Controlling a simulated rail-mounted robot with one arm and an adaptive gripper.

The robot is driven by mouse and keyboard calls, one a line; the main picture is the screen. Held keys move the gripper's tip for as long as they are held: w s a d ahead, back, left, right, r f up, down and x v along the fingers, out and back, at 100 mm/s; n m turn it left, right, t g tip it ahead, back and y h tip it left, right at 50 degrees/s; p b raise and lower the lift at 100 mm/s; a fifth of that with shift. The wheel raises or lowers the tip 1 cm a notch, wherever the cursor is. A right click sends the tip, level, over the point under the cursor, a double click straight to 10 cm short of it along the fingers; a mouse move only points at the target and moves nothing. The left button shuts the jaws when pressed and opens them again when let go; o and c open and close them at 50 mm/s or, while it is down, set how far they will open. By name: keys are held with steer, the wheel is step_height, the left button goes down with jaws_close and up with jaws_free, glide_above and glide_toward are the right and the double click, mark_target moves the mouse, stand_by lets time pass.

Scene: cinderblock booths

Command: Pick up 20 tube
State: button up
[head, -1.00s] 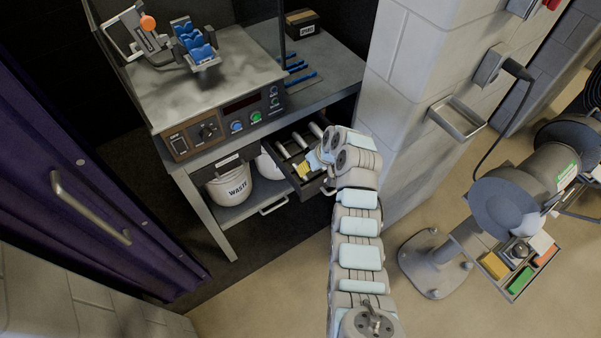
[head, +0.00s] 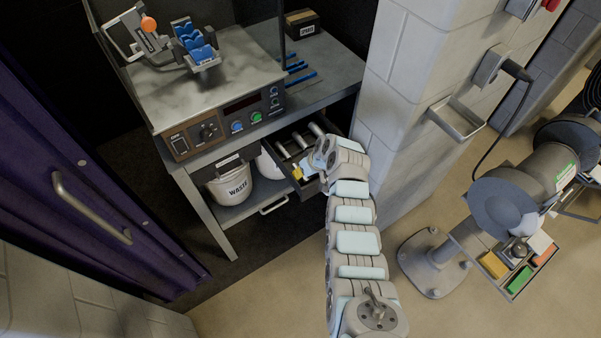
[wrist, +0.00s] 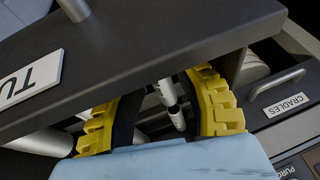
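An open drawer (head: 311,187) under the bench holds several pale tubes (head: 283,149); I cannot read which is the 20 tube. In the wrist view, the dark drawer front (wrist: 150,62) carries a partly cut-off label beginning "TU". My gripper (head: 298,173) is at the drawer's near left part. In the wrist view my gripper (wrist: 157,108) has its yellow-padded fingers wide apart, their tips partly hidden behind the drawer front. White tubes (wrist: 170,98) show in the gap between the fingers, not visibly touched.
A second drawer labelled CRADLES (wrist: 285,103) is beside it. A WASTE bucket (head: 232,187) stands on the lower shelf. The bench (head: 220,80) carries a control panel and a blue cradle rig (head: 197,44). A block wall (head: 405,100) stands close to the right of the drawer.

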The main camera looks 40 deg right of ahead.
jaws_close()
steer(key=shift+r, duration=0.1)
stand_by(0.3)
